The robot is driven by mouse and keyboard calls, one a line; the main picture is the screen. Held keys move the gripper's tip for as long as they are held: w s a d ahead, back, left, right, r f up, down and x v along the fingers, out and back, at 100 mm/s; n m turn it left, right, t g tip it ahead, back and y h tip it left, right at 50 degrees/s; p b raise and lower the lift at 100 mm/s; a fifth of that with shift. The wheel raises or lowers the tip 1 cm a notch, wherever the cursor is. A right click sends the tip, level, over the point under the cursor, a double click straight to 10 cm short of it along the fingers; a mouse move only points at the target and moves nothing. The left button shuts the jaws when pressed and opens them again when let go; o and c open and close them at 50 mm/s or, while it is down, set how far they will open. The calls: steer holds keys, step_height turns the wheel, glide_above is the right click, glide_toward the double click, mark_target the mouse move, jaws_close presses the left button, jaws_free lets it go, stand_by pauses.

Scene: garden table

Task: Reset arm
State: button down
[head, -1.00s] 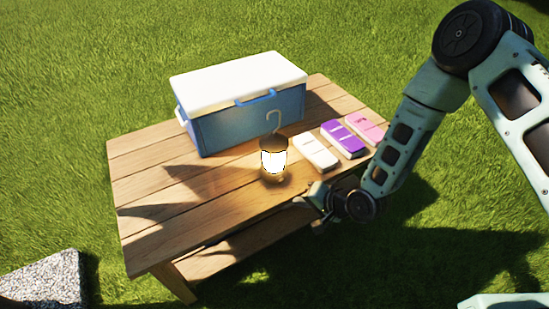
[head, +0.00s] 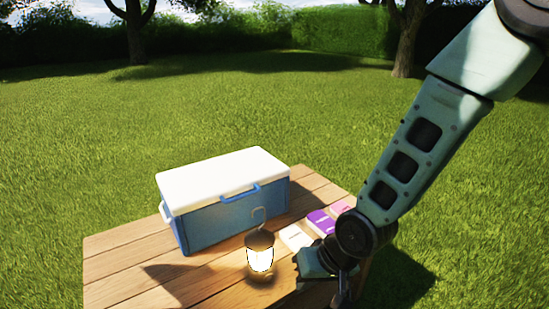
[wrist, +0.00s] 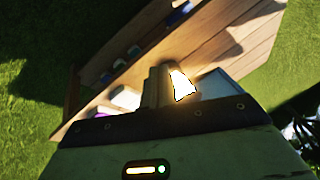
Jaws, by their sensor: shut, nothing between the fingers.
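My gripper (head: 302,272) is at the lower right of the head view, at the end of my arm, which reaches down from the upper right. It appears just right of the lit lantern (head: 260,252), over the table's right part, and is shut with nothing in it. Its fingertips are small and dark there. In the wrist view the gripper's body fills the bottom, and the glowing lantern (wrist: 182,85) shows beyond it.
A blue cooler (head: 222,212) with a white lid stands on the wooden table (head: 120,262). White (head: 296,237), purple (head: 321,222) and pink (head: 340,208) packs lie right of it, partly behind my arm. Open lawn surrounds the table; trees stand far behind.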

steer(key=s+d+r+n+g+h+p, duration=0.1)
steer(key=s+d+r+n+h, duration=0.2)
steer(key=s+r, duration=0.55)
steer(key=s+d+r+n+g+h+p, duration=0.1)
steer(key=s+d+r+n+g, duration=0.1)
steer(key=s+d+r, duration=0.5)
step_height(320, 180, up, 20)
steer(key=s+a+p, duration=0.1)
steer(key=a+p, duration=0.1)
steer(key=p, duration=1.6)
steer(key=shift+s+a+f, duration=0.15)
steer(key=shift+s+f, duration=0.1)
